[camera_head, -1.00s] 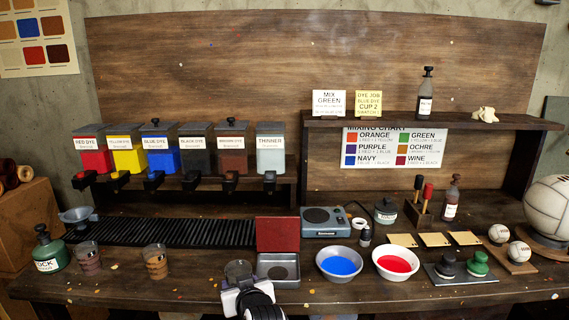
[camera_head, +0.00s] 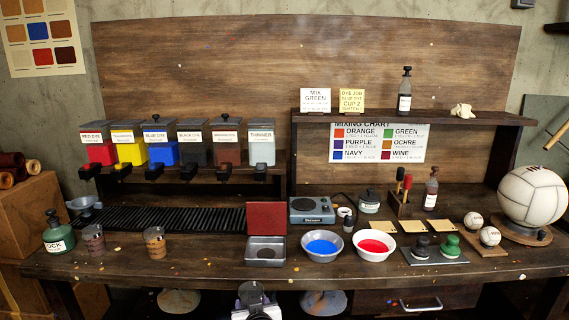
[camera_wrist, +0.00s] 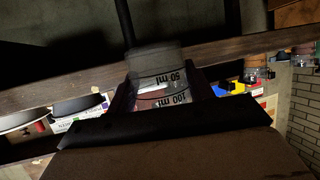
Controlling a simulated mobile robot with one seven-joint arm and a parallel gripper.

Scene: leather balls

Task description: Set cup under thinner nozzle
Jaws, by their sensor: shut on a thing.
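The thinner dispenser (camera_head: 261,148) is the rightmost of the row of dye dispensers in the head view. Its dark nozzle (camera_head: 260,173) sticks out below it, above the black ribbed rack (camera_head: 170,219). In the wrist view my gripper (camera_wrist: 161,92) is shut on a clear cup (camera_wrist: 158,66) with 50 ml and 100 ml marks. The cup looks upside down in that tilted picture. In the head view only a white and black part of my arm shows at the bottom edge, in front of the bench. The held cup is hidden there.
Two stained cups (camera_head: 93,240) (camera_head: 155,243) stand at the bench's front left, beside a green bottle (camera_head: 58,235). The bench front between cups and tray is clear.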

